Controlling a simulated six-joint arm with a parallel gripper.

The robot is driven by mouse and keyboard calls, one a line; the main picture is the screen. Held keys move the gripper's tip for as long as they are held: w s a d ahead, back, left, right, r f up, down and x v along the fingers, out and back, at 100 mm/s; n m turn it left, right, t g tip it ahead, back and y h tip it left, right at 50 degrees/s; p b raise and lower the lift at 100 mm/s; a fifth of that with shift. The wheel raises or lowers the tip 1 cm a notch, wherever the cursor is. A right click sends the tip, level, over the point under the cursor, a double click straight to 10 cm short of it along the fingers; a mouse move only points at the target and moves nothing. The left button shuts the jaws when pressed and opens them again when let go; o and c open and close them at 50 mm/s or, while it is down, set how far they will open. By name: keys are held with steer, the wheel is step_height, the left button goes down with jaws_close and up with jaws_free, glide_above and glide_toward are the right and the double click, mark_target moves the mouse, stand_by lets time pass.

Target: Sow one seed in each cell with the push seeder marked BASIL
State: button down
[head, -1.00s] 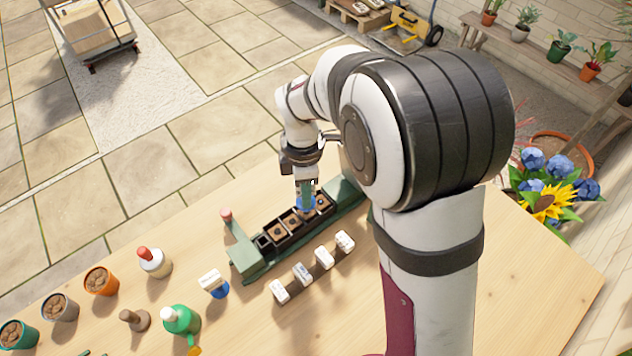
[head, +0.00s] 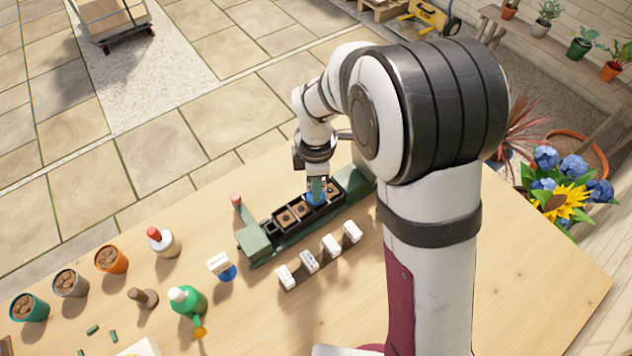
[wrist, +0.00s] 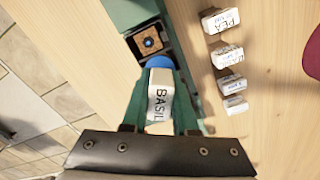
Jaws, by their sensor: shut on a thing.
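My gripper (head: 317,182) is shut on the push seeder marked BASIL (wrist: 158,95), which has a white label block and a blue end. In the wrist view the BASIL label faces the camera between the green fingers. In the head view the seeder's blue part (head: 316,198) is over the middle of a dark cell tray (head: 272,229), hiding a cell there. Brown soil shows in several cells, with a dark spot in each. The wrist view shows one cell (wrist: 148,42) just beyond the seeder, with a small bluish-dark spot at its centre. Whether the seeder touches the soil cannot be told.
Several white labelled blocks (head: 309,261) stand in a row in front of the tray; one reads PEA (wrist: 222,20). A white-and-blue seeder (head: 221,266), a red-capped bottle (head: 163,242), a green watering can (head: 188,300) and pots (head: 110,260) stand left. The right tabletop is clear.

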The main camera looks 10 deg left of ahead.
steer(key=shift+f, duration=0.5)
stand_by(0.5)
steer(key=shift+r, duration=0.1)
steer(key=shift+r, duration=1.45)
steer(key=s+a, duration=0.2)
steer(key=shift+s+a+r, duration=0.4)
steer(key=shift+f, duration=1.3)
steer(key=shift+f, duration=0.65)
steer(key=shift+r, duration=0.1)
